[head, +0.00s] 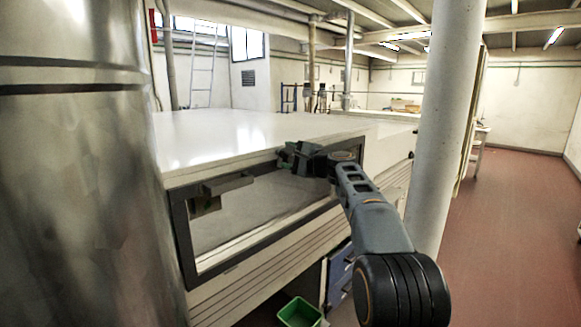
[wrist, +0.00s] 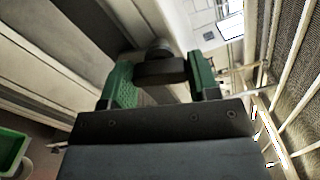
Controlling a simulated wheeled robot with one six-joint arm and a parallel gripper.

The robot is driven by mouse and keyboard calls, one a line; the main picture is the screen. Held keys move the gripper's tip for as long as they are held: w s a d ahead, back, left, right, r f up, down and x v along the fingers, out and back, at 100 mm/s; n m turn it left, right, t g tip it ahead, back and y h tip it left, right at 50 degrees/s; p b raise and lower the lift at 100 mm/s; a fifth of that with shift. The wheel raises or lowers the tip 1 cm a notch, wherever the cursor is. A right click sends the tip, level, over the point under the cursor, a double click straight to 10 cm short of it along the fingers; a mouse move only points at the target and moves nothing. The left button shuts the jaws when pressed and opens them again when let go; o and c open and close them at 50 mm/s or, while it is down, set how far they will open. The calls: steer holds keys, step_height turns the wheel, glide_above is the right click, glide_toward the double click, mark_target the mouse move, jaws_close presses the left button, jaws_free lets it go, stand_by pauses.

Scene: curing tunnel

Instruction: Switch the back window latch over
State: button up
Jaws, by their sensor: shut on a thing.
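The window (head: 255,215) is a dark-framed opening in the side of the long white tunnel (head: 240,135). My gripper (head: 287,157) is at the upper right part of its frame. In the wrist view my green fingers (wrist: 161,78) are on either side of a dark block, the back window latch (wrist: 160,70), and are shut on it. A round dark piece shows just behind the block. In the head view my gripper hides most of this latch, so its exact angle cannot be told. Another grey latch bar (head: 228,184) sits at the window's upper left.
A large shiny metal cylinder (head: 75,170) fills the left of the head view. A white pillar (head: 445,120) stands right of my arm. A green bin (head: 300,312) is below the window, beside blue drawers (head: 340,270). The red floor (head: 510,240) on the right is open.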

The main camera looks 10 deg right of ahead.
steer(key=shift+n+b, duration=1.1)
steer(key=shift+n, duration=0.7)
steer(key=o, duration=0.9)
steer(key=b+v, duration=0.4)
steer(key=v, duration=0.9)
steer(key=shift+s+d, duration=0.25)
steer(key=shift+s, duration=0.05)
